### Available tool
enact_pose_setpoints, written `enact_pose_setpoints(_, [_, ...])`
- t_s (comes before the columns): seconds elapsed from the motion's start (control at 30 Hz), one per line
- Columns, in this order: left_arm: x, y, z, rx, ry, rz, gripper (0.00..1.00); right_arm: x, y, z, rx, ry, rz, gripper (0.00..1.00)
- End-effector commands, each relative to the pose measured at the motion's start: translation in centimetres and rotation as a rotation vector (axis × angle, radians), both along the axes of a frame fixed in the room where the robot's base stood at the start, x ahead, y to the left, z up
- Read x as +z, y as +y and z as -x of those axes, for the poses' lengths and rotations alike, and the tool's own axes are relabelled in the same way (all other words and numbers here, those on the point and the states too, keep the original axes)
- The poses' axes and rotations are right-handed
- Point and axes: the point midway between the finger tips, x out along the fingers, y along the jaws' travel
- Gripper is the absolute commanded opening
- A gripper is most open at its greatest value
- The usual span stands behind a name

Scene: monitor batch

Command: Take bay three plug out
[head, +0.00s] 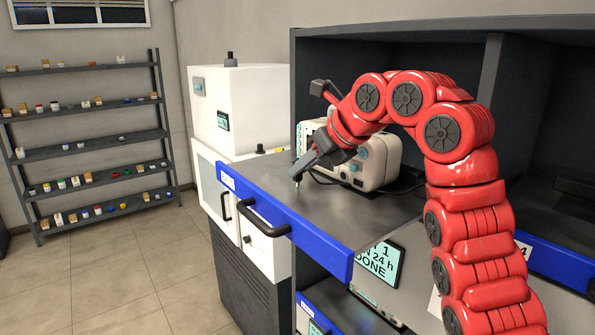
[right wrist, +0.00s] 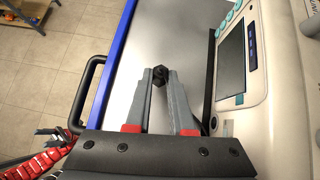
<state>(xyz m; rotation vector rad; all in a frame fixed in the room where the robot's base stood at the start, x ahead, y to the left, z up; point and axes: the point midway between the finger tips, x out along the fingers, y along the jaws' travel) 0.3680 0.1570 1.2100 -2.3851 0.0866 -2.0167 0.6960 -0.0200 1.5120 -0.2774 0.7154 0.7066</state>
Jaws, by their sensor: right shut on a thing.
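A white monitor (head: 372,158) with blue-green knobs stands at the back of a pulled-out grey shelf (head: 370,213) with a blue front edge. My right gripper (head: 300,171) is over the shelf, left of the monitor, pointing down. In the right wrist view, its fingertips (right wrist: 159,77) are shut on a small dark plug-like piece (right wrist: 158,72), with the monitor's side and screen (right wrist: 232,65) to the right. A thin tip shows below the fingers in the head view. I cannot tell whether it touches the shelf. My left gripper does not show clearly.
A dark handle (head: 262,218) sticks out from the blue shelf front. A dark cable (head: 322,178) lies by the monitor. A white cabinet (head: 252,105) stands to the left. A rack (head: 95,145) holds small items.

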Motion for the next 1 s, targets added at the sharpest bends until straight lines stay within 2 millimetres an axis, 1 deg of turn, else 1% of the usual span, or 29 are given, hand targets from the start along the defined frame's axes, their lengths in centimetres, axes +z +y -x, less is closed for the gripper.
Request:
enact_pose_setpoints(0.2, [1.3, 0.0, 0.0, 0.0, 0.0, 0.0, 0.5, 1.4, 0.0, 0.0, 0.0, -0.001, -0.001, 0.0])
enact_pose_setpoints(0.8, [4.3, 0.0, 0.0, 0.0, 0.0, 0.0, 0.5, 4.7, 0.1, 0.0, 0.001, 0.0, 0.0, 0.0])
enact_pose_setpoints(1.0, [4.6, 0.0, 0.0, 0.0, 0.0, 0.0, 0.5, 4.9, 0.0, 0.0, 0.001, 0.0, 0.001, 0.0])
